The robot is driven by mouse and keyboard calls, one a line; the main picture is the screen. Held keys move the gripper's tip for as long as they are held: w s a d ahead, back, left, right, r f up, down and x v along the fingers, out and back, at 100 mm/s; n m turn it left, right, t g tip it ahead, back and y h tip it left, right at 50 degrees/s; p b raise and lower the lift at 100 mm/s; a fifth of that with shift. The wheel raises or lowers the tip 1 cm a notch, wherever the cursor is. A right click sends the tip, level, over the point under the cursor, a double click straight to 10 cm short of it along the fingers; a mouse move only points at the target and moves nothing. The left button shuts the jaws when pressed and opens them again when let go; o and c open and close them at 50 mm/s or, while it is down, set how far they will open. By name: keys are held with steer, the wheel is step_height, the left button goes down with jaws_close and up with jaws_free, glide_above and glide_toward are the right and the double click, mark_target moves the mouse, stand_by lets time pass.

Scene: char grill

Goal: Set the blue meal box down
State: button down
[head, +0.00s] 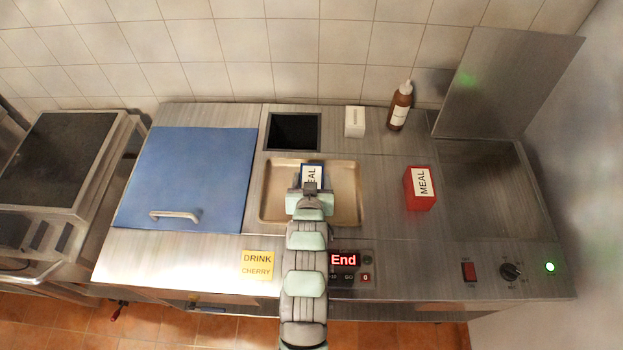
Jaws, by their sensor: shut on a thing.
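The blue meal box (313,175) shows in the head view beyond the end of my arm, at the middle of the metal tray (345,192). The fingertips are hard to make out. I cannot tell whether the box touches the tray floor or is held above it.
A red meal box (420,189) stands right of the tray. A blue lid (190,170) with a handle lies left. A brown bottle (400,108) and a small white box (354,121) stand at the back. A grill plate (495,190) with a raised lid (505,80) is far right.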

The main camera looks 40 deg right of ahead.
steer(key=shift+c, duration=1.9)
jaws_free()
steer(key=shift+f, duration=0.1)
steer(key=shift+r+p, duration=0.3)
steer(key=shift+p, duration=0.05)
steer(key=shift+s+a+b, duration=0.2)
steer(key=shift+a+b, duration=0.05)
steer(key=shift+b, duration=0.05)
steer(key=p+v, duration=0.4)
steer(key=v, duration=0.7)
steer(key=shift+s+a, duration=0.1)
steer(key=shift+s, duration=0.05)
